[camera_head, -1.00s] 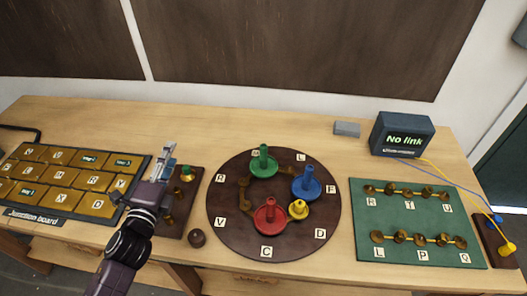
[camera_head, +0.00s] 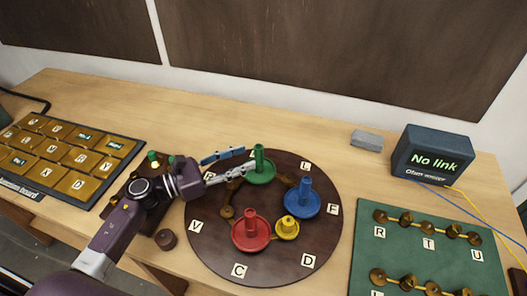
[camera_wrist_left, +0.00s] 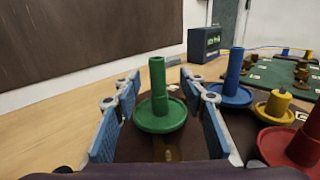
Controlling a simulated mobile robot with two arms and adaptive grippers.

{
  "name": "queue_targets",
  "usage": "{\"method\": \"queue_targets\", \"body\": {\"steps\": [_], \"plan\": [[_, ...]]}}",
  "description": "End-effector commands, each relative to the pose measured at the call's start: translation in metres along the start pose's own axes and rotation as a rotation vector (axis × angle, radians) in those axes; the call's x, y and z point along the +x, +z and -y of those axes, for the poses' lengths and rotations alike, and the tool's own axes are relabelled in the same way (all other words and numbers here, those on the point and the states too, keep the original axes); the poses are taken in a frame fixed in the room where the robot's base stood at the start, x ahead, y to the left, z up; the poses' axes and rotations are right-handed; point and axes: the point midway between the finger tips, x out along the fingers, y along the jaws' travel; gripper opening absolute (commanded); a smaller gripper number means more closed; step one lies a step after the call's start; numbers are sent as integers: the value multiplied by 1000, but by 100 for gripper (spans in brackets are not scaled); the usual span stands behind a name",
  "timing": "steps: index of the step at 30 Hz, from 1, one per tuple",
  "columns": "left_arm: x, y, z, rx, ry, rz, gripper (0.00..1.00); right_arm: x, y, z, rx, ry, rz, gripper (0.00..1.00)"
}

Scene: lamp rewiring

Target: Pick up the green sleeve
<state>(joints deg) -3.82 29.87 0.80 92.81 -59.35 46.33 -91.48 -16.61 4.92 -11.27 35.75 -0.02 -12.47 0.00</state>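The green sleeve (camera_head: 260,163) is an upright green tube with a wide round flange, standing at the back of the dark round board (camera_head: 208,246). My left gripper (camera_head: 247,160) reaches in from the left, its fingers spread and pointing at the sleeve. In the left wrist view the green sleeve (camera_wrist_left: 158,100) stands between the two blue-padded fingers of my left gripper (camera_wrist_left: 161,78), with gaps on both sides. No clear contact shows. My right gripper is not in view.
On the round board, the blue sleeve (camera_head: 304,197), the red sleeve (camera_head: 250,232) and a small yellow sleeve (camera_head: 287,228) stand close by. A brown knob (camera_head: 166,240) lies left of the board. The ohm meter (camera_head: 433,156) reads "No link".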

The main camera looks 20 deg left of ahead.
Motion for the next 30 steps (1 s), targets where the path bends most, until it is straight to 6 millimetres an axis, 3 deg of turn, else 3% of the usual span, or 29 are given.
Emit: {"method": "queue_targets", "body": {"steps": [3,5,12,16,21,30], "plan": [[13,6,-2,-2,1,3,39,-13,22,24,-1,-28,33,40],[22,9,-2,-3,0,4,39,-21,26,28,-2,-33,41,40],[52,7,-5,-5,2,3,39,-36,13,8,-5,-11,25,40],[57,4,-4,-3,1,2,39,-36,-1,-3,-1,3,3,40],[57,4,-4,-3,1,1,39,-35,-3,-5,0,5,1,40],[56,4,-4,-4,1,2,6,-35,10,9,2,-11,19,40]]}}
